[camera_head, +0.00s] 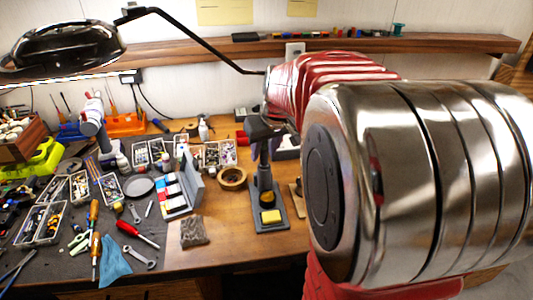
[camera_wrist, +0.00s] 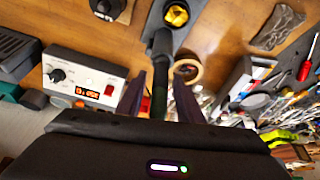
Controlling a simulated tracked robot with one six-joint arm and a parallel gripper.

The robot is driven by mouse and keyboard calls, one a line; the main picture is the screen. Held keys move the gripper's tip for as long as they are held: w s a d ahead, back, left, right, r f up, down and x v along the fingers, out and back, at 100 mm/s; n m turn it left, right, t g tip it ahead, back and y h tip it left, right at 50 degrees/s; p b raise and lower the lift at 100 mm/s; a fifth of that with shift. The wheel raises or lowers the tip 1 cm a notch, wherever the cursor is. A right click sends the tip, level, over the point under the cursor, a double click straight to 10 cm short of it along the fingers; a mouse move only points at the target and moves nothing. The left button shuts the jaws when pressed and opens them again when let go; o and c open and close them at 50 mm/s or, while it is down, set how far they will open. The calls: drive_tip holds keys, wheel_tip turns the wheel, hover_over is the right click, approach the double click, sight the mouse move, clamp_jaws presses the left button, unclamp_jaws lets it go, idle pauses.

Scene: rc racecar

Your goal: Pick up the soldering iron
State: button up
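The soldering iron (camera_wrist: 161,50) shows in the wrist view as a dark, slim rod running from the stand down towards my gripper. Its stand (camera_wrist: 185,30) holds a round yellow piece. In the head view the stand (camera_head: 280,217) sits on the wooden bench with a yellow sponge. My gripper (camera_wrist: 159,80) is open, with one dark finger on each side of the rod and gaps visible. In the head view my gripper (camera_head: 264,150) is above the stand, partly hidden by my arm. The lower end of the rod is hidden between the fingers and my gripper body.
A white soldering station (camera_wrist: 85,78) with a red display stands beside the iron. A tape roll (camera_head: 232,178) lies left of the stand. A box of coloured bottles (camera_head: 183,190) and a brown block (camera_head: 194,232) are further left. Bare wood lies in front.

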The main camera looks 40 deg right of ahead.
clamp_jaws()
drive_tip(key=shift+r, duration=0.1)
wheel_tip(320, 180, up, 18)
idle(0.8)
idle(0.4)
drive_tip(key=shift+s, duration=0.1)
